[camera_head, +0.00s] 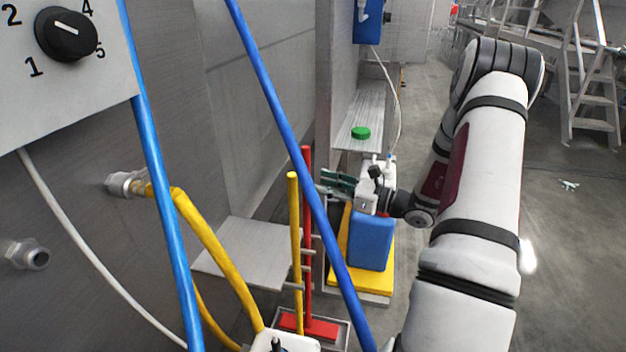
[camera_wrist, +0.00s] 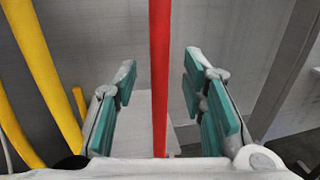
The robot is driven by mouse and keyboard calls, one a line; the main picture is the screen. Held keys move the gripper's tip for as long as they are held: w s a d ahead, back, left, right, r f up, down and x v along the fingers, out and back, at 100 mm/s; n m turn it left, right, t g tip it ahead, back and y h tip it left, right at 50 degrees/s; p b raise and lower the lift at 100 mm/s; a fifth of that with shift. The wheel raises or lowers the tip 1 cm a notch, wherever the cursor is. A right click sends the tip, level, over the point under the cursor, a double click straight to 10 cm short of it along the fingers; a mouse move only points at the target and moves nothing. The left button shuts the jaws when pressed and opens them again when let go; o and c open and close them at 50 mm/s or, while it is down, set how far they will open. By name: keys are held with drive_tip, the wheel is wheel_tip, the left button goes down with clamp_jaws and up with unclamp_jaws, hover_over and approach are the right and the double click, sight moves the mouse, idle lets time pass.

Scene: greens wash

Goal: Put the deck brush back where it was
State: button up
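A red long-handled tool stands upright in the head view, with its red handle (camera_head: 307,230) and a flat red head (camera_head: 318,328) in a low tray. A yellow handle (camera_head: 295,235) stands just left of it. I cannot tell which of them is the deck brush. My gripper (camera_head: 328,184) is just right of the red handle, at its upper part, partly behind a blue line. In the wrist view my gripper (camera_wrist: 160,85) is open, with the red handle (camera_wrist: 160,45) running between its teal finger pads, touching neither. How deep it sits between them is unclear.
A blue container (camera_head: 371,240) stands on a yellow base (camera_head: 341,278) below my gripper. A grey shelf (camera_head: 235,255) is left of the handles. Blue lines (camera_head: 275,110) and a yellow hose (camera_head: 205,235) cross the front. A green puck (camera_head: 360,133) lies on a ledge. Open floor (camera_head: 575,260) is at right.

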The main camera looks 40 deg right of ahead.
drive_tip(key=v, duration=0.7)
drive_tip(key=shift+p, duration=0.35)
drive_tip(key=shift+s, duration=0.1)
